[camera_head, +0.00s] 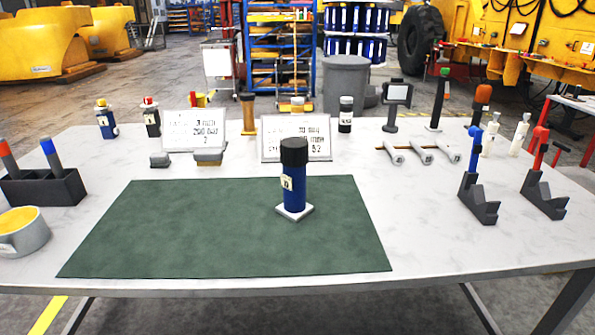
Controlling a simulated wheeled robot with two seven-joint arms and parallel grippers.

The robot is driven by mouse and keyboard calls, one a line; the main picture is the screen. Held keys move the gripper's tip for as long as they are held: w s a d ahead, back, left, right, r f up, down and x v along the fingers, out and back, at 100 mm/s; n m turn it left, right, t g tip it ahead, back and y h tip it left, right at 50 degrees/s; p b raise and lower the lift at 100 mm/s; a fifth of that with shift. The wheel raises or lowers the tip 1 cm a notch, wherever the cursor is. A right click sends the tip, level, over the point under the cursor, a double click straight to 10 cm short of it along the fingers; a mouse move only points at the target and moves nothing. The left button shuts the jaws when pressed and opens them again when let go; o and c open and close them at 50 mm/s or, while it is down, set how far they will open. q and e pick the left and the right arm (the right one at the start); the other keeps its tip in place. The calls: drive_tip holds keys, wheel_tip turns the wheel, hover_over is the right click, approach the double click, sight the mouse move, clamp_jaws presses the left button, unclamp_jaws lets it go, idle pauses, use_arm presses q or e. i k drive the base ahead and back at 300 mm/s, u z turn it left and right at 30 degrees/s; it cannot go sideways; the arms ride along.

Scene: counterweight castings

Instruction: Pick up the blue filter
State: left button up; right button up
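A blue cylinder with a black top and a pale label, which looks like the blue filter (295,191), stands upright on a small white square base (305,213). It is on the right part of the green mat (150,235) on the white table. Nothing touches it from the sides. A smaller blue item with a yellow top (107,122) stands at the table's back left. Neither of my grippers shows in the head view.
White signs (194,132) stand behind the mat. Dark stands (478,195) with blue and red tools are at the right. The mat's left and middle are clear.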

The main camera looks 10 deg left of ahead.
sight(295, 206)
drive_tip(key=k, duration=0.5)
drive_tip(key=u, duration=0.85)
drive_tip(key=i, duration=0.8)
drive_tip(key=u, duration=0.15)
